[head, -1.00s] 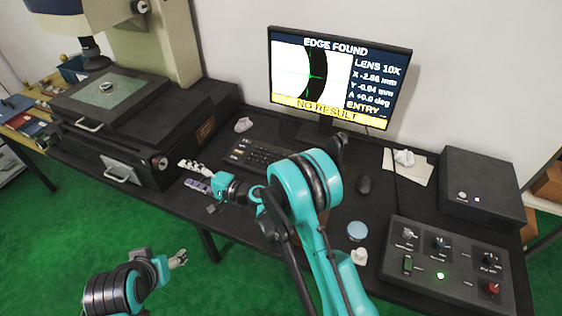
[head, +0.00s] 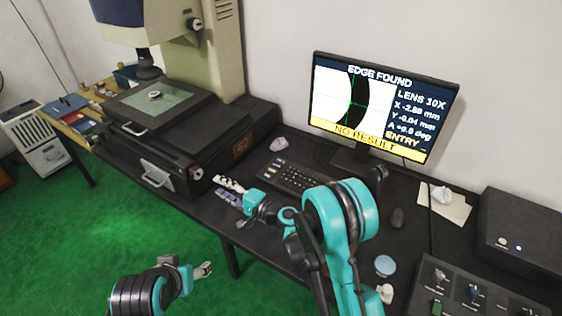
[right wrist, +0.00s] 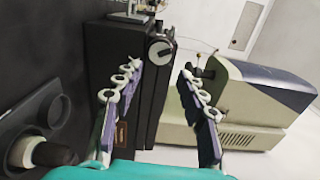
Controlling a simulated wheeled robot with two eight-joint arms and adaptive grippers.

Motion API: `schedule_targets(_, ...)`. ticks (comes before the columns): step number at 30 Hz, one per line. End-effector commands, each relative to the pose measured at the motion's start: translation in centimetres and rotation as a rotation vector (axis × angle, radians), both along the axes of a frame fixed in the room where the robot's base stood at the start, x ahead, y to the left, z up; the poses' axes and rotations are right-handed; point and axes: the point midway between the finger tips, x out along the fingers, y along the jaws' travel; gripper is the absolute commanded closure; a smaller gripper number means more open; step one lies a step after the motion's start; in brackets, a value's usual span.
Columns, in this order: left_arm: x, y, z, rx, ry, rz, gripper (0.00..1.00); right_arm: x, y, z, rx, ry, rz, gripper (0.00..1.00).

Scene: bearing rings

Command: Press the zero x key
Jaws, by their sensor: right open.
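A dark keypad (head: 298,177) lies on the bench in front of the monitor; its key labels are too small to read, so I cannot pick out the zero x key. The monitor (head: 382,105) reads EDGE FOUND, with an X value of about -2.88 mm, and NO RESULT. My right gripper (head: 228,190) is open and empty, left of the keypad and near the bench's front edge. In the right wrist view its fingers (right wrist: 160,112) stand apart with nothing between them. My left gripper (head: 206,269) hangs low in front of the bench, far from the keypad.
The measuring machine (head: 170,130) with its glass stage stands left of the keypad. Dark round knob-like parts (right wrist: 40,150) show close by in the right wrist view.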

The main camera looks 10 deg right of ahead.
Motion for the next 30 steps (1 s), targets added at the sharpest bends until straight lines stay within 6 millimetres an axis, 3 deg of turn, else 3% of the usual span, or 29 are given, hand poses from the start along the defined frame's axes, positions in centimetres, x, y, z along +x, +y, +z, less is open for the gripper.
schedule_targets(1,0.0,0.0,0.0,0.0,0.0,0.0,0.37,0.0,0.0,0.0,0.0,0.0,0.0,0.79)
schedule_targets(3,0.0,0.0,0.0,0.0,0.0,0.0,0.37,0.0,0.0,0.0,0.0,0.0,0.0,0.98)
schedule_targets(4,0.0,0.0,0.0,0.0,0.0,0.0,0.37,0.0,0.0,0.0,0.0,0.0,0.0,1.0)
schedule_targets(30,0.0,0.0,0.0,0.0,0.0,0.0,0.37,0.0,0.0,0.0,0.0,0.0,0.0,1.0)
